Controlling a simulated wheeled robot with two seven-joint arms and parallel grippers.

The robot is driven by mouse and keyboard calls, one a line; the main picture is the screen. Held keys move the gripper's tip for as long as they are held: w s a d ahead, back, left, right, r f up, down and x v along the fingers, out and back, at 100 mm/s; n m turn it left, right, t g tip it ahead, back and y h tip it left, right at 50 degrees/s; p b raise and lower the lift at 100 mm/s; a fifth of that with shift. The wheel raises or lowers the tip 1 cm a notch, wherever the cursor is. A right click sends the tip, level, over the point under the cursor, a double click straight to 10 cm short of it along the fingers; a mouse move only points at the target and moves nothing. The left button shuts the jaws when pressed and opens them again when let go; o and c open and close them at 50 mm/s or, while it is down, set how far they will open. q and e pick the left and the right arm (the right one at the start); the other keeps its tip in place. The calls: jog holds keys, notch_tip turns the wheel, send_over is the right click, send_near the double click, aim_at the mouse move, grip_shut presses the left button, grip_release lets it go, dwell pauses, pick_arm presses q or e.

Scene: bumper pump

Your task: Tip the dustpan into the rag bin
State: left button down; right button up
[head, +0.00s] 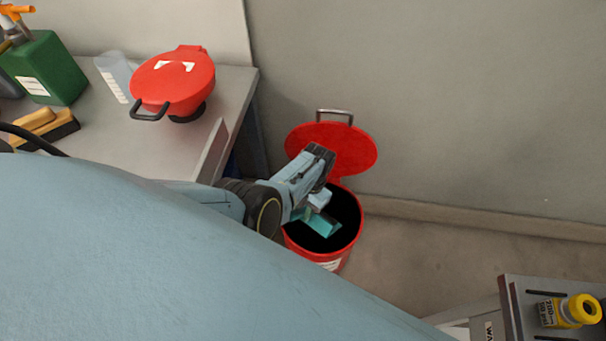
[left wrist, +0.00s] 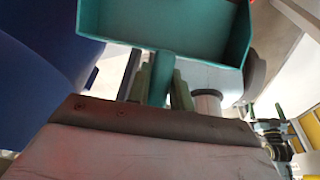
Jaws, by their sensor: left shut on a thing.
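The teal dustpan (head: 319,223) is at the mouth of the red rag bin (head: 353,246), tilted over the dark opening. The bin stands on the floor with its red lid (head: 352,147) swung up against the wall. My left gripper (head: 314,203) is over the bin, shut on the dustpan. In the left wrist view the dustpan (left wrist: 170,33) fills the top, its handle between my left fingers (left wrist: 160,85). The visible part of its pan looks empty in that view. How far the dustpan reaches below the rim is hard to tell. My right gripper is not in view.
A grey bench (head: 228,92) at the left holds a red lidded container (head: 175,82), a green can (head: 48,68) and a wooden brush (head: 45,126). A yellow-capped bottle (head: 570,311) is on a grey surface at lower right. The wall is close behind the bin.

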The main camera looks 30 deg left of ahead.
pick_arm(q)
notch_tip(320, 180, up, 3)
jog(key=p, duration=0.3)
jog(key=shift+r, duration=0.2)
notch_tip(320, 180, down, 4)
jog(key=b, duration=0.3)
jog(key=shift+r, duration=0.2)
notch_tip(320, 180, up, 4)
jog(key=p, duration=0.3)
jog(key=shift+f, duration=0.15)
notch_tip(320, 180, down, 4)
jog(key=b, duration=0.3)
jog(key=shift+r, duration=0.35)
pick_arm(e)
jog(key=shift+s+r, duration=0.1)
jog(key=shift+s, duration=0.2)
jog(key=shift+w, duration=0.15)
